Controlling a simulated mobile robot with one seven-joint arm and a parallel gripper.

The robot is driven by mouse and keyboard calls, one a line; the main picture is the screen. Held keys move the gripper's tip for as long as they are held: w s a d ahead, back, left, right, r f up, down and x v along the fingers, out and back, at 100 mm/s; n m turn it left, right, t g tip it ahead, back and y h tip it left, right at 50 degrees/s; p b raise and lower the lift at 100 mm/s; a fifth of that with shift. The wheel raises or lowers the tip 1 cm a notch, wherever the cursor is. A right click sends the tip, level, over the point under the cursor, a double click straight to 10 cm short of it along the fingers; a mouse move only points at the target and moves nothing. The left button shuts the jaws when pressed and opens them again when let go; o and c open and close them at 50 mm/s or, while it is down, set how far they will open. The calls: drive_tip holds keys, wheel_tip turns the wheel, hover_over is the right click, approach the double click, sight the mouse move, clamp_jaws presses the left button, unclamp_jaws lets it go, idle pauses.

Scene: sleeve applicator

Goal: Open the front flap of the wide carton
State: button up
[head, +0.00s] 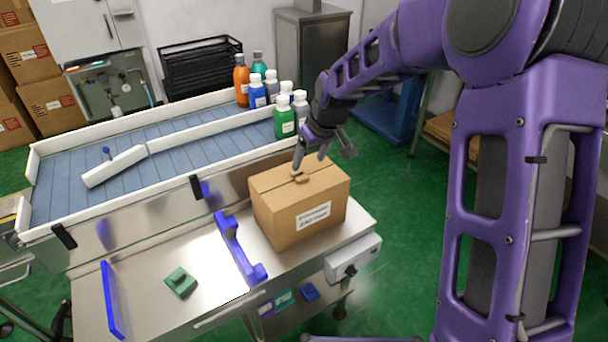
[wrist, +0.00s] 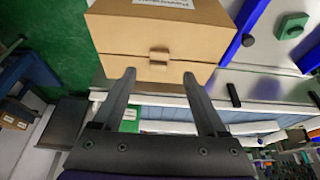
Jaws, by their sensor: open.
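The wide carton (head: 283,215) is a brown box with a white label on its front side, standing on the steel table. Its top looks closed, with a seam between the flaps and a small brown tab (head: 300,178) at the seam. In the wrist view the carton (wrist: 210,40) fills the upper middle, and the tab (wrist: 159,57) lies just beyond the fingertips, between their lines. My gripper (head: 323,155) is above the carton's top with its fingers spread and nothing between them. The gripper also shows in the wrist view (wrist: 159,75). Whether a finger touches the carton, I cannot tell.
A blue bracket (head: 233,247) stands left of the carton. A green block (head: 181,281) and a blue bar (head: 112,300) are further left on the table. Behind runs a conveyor (head: 75,185) with several bottles (head: 284,118) near the carton's far side.

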sight(302, 177)
drive_tip(key=x, duration=0.7)
drive_tip(key=shift+w+a+f, duration=0.1)
drive_tip(key=shift+w+f, duration=0.1)
drive_tip(key=shift+f, duration=0.1)
clamp_jaws()
idle(1.0)
